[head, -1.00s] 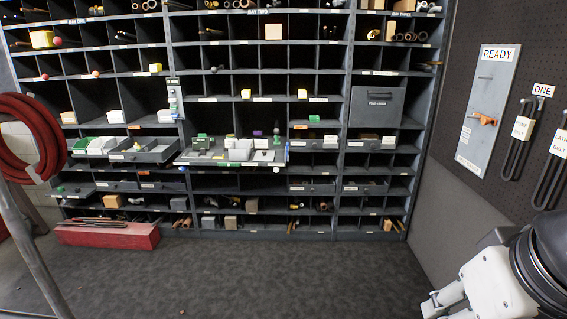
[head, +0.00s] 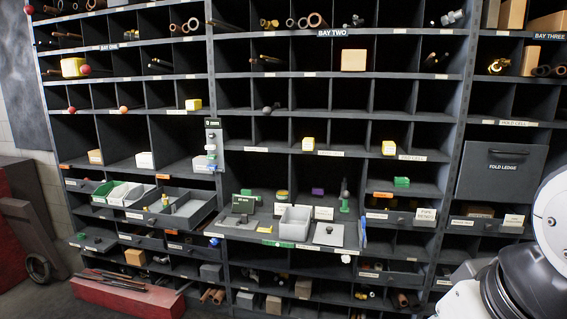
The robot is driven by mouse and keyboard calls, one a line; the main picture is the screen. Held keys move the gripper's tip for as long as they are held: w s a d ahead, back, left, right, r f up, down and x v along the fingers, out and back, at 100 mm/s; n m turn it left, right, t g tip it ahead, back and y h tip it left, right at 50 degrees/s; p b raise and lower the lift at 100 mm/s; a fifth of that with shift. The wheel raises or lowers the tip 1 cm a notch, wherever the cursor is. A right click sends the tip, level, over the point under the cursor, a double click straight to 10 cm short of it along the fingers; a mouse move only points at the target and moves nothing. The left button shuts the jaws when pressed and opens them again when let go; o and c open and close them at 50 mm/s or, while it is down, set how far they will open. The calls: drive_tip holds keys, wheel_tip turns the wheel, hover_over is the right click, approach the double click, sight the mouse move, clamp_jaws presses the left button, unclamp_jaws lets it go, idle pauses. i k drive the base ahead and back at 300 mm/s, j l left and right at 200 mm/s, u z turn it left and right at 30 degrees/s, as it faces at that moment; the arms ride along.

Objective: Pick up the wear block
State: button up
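No block carries a readable label as the wear block, so I cannot tell which one it is. Candidates are a pale tan block (head: 354,60) in an upper cell of bay two, a tan block (head: 135,257) low at the left and a grey block (head: 211,272) beside it to the right. White and black links of my arm fill the lower right. My gripper's fingers do not show, and nothing held is visible.
The pigeonhole rack (head: 262,160) fills the view. A red box (head: 125,297) with rods stands on the floor at lower left. A folding ledge (head: 502,172) is upright at right.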

sight(308, 143)
drive_tip(key=i+j, duration=0.1)
drive_tip(key=i, duration=0.5)
drive_tip(key=i+j, duration=1.15)
drive_tip(key=i, duration=0.25)
drive_tip(key=i+j+z, duration=0.55)
drive_tip(key=z, duration=0.25)
drive_tip(key=i+j+z, duration=0.15)
drive_tip(key=j+z, duration=0.35)
drive_tip(key=z, duration=0.35)
